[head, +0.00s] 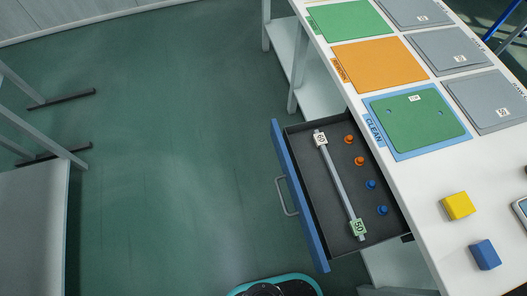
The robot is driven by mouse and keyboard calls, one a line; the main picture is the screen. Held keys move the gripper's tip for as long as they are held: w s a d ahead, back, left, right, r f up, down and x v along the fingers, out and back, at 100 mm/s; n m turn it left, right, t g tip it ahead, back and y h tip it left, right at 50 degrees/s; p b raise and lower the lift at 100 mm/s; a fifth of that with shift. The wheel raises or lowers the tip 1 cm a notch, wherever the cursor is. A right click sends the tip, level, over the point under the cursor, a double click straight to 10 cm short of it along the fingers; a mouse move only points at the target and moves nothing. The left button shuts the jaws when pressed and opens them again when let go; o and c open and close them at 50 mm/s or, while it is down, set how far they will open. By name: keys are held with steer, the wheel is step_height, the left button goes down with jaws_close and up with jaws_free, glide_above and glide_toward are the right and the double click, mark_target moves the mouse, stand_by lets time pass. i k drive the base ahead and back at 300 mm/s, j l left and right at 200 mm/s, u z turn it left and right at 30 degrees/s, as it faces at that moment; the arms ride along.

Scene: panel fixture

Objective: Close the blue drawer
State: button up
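The blue drawer (301,205) is pulled out from under the white table, with its blue front facing left. A grey bar handle (286,196) is fixed to that front. Inside the dark drawer lie a long grey bar (342,187) with number tags at its ends, two orange knobs and two blue knobs. My gripper is not in view.
The white table (415,195) carries green, orange, blue and grey mats, a yellow block (458,206) and a blue block (485,254). The green floor (170,170) left of the drawer is clear. A grey bench (35,230) stands at the left edge.

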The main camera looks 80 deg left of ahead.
mark_target(328, 190)
steer(key=u, duration=0.4)
steer(key=k+u, duration=0.1)
steer(key=u, duration=0.3)
steer(key=j+u, duration=0.1)
steer(key=u, duration=0.3)
steer(key=k+j+u, duration=0.1)
steer(key=u, duration=0.7)
steer(key=l+u, duration=0.1)
steer(key=u, duration=0.25)
steer(key=l+u, duration=0.1)
steer(key=u, duration=0.25)
steer(key=l+u, duration=0.1)
steer(key=u, duration=0.25)
